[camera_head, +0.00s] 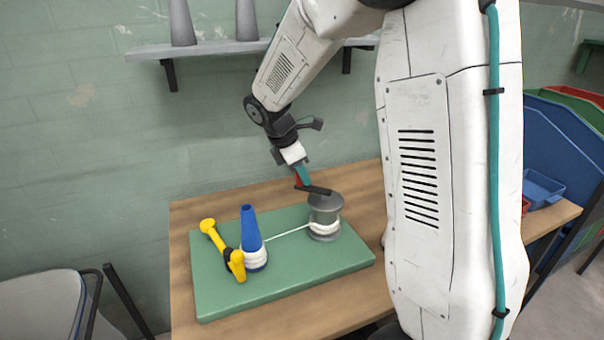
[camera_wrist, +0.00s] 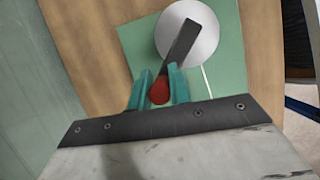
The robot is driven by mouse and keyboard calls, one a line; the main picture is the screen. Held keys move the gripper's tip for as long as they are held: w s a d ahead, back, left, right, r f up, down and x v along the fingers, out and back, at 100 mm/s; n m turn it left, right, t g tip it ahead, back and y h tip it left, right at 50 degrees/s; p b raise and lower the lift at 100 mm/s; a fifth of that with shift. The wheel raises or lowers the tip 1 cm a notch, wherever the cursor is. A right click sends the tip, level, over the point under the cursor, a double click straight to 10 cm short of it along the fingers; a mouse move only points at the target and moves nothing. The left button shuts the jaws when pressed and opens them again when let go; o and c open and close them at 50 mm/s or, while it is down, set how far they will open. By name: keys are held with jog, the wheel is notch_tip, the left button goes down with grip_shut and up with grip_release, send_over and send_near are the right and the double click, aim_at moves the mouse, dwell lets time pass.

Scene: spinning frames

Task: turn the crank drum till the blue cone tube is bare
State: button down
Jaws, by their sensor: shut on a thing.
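The grey crank drum (camera_head: 325,207) stands at the right end of the green board, with white yarn wound round its lower part. My gripper (camera_head: 302,178) is above the drum, shut on the crank's red knob. In the wrist view the teal fingers of my gripper (camera_wrist: 158,90) close on the red knob (camera_wrist: 160,91), and the dark crank arm (camera_wrist: 180,45) runs over the drum's round top (camera_wrist: 200,36). The blue cone tube (camera_head: 250,228) stands upright at the left, with white yarn (camera_head: 255,259) round its foot. A taut strand joins cone and drum.
A yellow part (camera_head: 222,245) lies or stands beside the cone on the green board (camera_head: 290,277). The board rests on a wooden table (camera_head: 190,213). A wall shelf (camera_head: 205,50) with grey cones is behind. Blue bins (camera_head: 543,186) stand at the right.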

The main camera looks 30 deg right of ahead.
jog(key=s+d+m+y, duration=0.3)
jog(key=d+m+y, duration=0.1)
jog(key=m, duration=0.8)
jog(key=s+d+m+g+y, duration=0.1)
jog(key=s+d+m+y, duration=0.2)
jog(key=m, duration=1)
jog(key=shift+d+g+y, duration=0.3)
jog(key=shift+d+y, duration=0.2)
jog(key=shift+d, duration=1.15)
jog(key=shift+s, duration=0.1)
jog(key=c, duration=1.3)
grip_release()
